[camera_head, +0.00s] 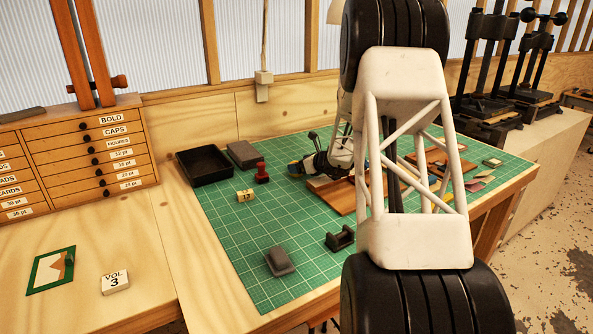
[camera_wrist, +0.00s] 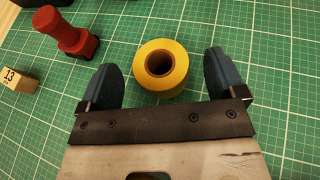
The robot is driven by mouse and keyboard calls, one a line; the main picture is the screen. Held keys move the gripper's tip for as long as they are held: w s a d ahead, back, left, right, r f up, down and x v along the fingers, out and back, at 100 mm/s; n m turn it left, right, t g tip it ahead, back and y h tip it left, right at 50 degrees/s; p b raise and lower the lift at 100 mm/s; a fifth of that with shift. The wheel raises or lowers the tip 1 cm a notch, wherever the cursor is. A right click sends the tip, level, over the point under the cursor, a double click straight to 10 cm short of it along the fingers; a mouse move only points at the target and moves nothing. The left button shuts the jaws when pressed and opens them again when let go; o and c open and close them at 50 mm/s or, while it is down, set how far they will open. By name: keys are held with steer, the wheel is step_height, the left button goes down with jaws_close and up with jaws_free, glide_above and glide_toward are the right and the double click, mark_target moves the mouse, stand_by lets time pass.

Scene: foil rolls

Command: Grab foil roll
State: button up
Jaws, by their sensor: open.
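A gold-yellow foil roll (camera_wrist: 181,75) stands on end on the green cutting mat, its dark core hole facing up in the wrist view. My gripper (camera_wrist: 161,76) is open, with one blue finger on each side of the roll. Gaps show between the fingers and the roll, and the roll's near side lies close to the dark gripper bar. In the head view my gripper (camera_head: 301,166) is low over the mat, left of a wooden board. I cannot make out the roll there.
A red-handled stamp (camera_head: 262,173) and a block marked 13 (camera_head: 245,196) stand left of my gripper. A black tray (camera_head: 204,167) and a grey block (camera_head: 242,154) lie behind. The wooden board (camera_head: 342,197) lies right. The front-left mat (camera_head: 225,235) is largely clear.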

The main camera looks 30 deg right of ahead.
steer(key=shift+w+a+f, duration=0.2)
steer(key=shift+w+f, duration=0.05)
steer(key=shift+w, duration=0.35)
steer(key=c, duration=1.1)
steer(key=shift+o, duration=0.2)
steer(key=shift+r, duration=0.15)
steer(key=shift+r, duration=1.55)
steer(key=s+a, duration=0.2)
steer(key=s, duration=0.3)
steer(key=s+a+r, duration=0.1)
steer(key=s+a, duration=0.1)
steer(key=s, duration=0.2)
steer(key=s+a, duration=0.2)
steer(key=s, duration=0.3)
steer(key=shift+s+a+r, duration=0.25)
steer(key=shift+s+r, duration=0.05)
steer(key=shift+s, duration=0.05)
